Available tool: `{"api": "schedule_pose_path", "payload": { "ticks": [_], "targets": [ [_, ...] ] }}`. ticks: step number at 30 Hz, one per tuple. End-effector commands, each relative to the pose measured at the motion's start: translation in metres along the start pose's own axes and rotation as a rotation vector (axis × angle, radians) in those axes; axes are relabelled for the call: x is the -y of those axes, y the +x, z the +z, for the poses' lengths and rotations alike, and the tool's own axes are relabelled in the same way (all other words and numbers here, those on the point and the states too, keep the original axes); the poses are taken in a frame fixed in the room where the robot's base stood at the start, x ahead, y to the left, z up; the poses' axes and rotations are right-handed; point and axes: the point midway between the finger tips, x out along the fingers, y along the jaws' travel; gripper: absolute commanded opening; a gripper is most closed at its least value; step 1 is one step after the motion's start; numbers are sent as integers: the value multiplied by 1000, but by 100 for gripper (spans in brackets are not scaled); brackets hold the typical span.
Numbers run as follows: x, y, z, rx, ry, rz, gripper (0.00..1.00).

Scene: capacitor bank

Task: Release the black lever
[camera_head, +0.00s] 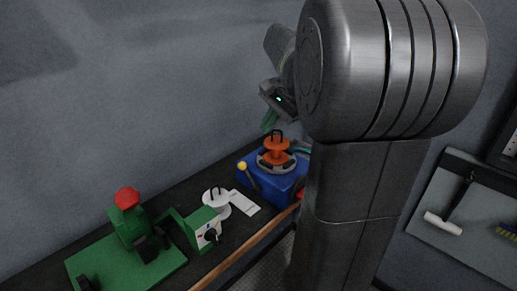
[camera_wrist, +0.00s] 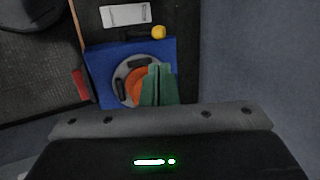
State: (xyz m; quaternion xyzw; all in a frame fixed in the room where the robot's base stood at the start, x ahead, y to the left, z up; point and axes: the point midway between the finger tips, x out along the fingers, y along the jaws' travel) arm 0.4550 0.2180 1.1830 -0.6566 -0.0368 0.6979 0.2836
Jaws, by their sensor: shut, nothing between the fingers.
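A blue box (camera_head: 265,183) stands on the dark bench and carries a grey ring with an orange part (camera_head: 277,150) topped by a black handle. A black lever (camera_head: 250,178) with a yellow ball knob (camera_head: 242,166) sticks up at the box's left side. In the wrist view the lever (camera_wrist: 139,37) lies along the box's edge, with its yellow knob (camera_wrist: 158,32) at the right end. My gripper (camera_wrist: 159,68) has its green fingers together, empty, over the orange part and covering some of it. It also shows in the head view (camera_head: 269,127), above the box.
A white disc part (camera_head: 217,201) and a white label (camera_head: 244,202) sit left of the box. A grey wall stands behind. My arm hides the box's right side.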

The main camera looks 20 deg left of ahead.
Motion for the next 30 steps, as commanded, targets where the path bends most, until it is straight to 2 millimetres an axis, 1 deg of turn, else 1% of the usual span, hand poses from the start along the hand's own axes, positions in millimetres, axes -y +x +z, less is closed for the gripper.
{"api": "schedule_pose_path", "payload": {
  "ticks": [5,12,15,18,21,24,30],
  "targets": [
    [-1,24,1,3,0,3,0],
    [-1,76,1,3,0,5,0],
    [-1,96,1,2,-1,4,0],
    [-1,112,0,1,-1,4,0],
    [-1,125,0,1,-1,3,0],
    [-1,132,0,0,-1,2,0],
    [-1,136,0,-2,-1,0,0]
  ]
}}
